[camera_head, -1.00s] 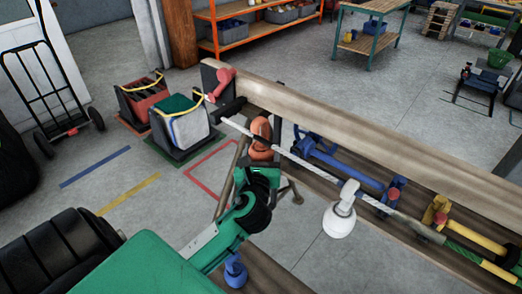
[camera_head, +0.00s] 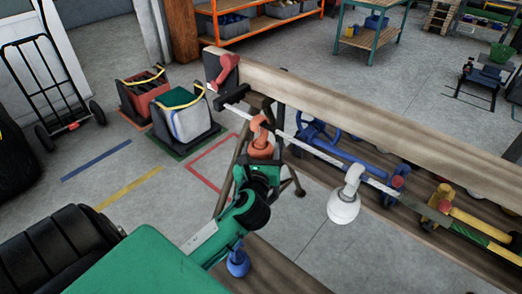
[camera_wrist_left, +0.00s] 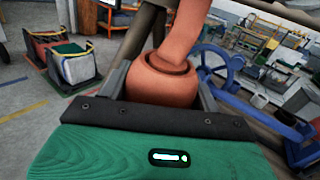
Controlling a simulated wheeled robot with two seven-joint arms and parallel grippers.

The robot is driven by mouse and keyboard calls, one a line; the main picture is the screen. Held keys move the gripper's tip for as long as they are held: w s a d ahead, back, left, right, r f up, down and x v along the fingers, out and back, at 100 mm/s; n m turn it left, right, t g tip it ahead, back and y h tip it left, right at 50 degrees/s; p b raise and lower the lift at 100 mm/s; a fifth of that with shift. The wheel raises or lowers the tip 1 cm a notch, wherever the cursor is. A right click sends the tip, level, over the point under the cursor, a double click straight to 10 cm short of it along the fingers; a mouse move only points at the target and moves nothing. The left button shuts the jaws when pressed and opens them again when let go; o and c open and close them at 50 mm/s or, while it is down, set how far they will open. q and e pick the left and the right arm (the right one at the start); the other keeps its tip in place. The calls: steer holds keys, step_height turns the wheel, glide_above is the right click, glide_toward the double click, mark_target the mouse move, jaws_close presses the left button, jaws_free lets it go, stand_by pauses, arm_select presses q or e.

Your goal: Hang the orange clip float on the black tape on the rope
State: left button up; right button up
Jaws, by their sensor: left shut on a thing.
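The orange clip float (camera_head: 261,148) is held upright in my left gripper (camera_head: 260,166), beside the rope (camera_head: 330,159). Its clip arm reaches up to the rope's height near the left end; I cannot tell whether it touches or hooks the rope. In the left wrist view the float's round body (camera_wrist_left: 160,78) sits between the fingers, its clip arm (camera_wrist_left: 186,35) rising out of frame at the top. I cannot clearly make out the black tape on the rope; the float and clip may cover it. My right gripper is out of view.
A white clip float (camera_head: 343,205) hangs on the rope to the right. A wooden beam (camera_head: 400,120) runs behind the rope. A red clip (camera_head: 224,70) is at its left end.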

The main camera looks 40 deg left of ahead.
arm_select(q)
steer(key=o, duration=1.3)
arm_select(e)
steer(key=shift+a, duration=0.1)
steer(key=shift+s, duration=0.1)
arm_select(q)
steer(key=shift+s+d+f, duration=0.1)
steer(key=shift+s+d, duration=0.15)
steer(key=shift+s, duration=0.2)
steer(key=b+v, duration=0.1)
steer(key=v, duration=1.1)
steer(key=shift+s+d, duration=0.2)
steer(key=shift+s, duration=0.15)
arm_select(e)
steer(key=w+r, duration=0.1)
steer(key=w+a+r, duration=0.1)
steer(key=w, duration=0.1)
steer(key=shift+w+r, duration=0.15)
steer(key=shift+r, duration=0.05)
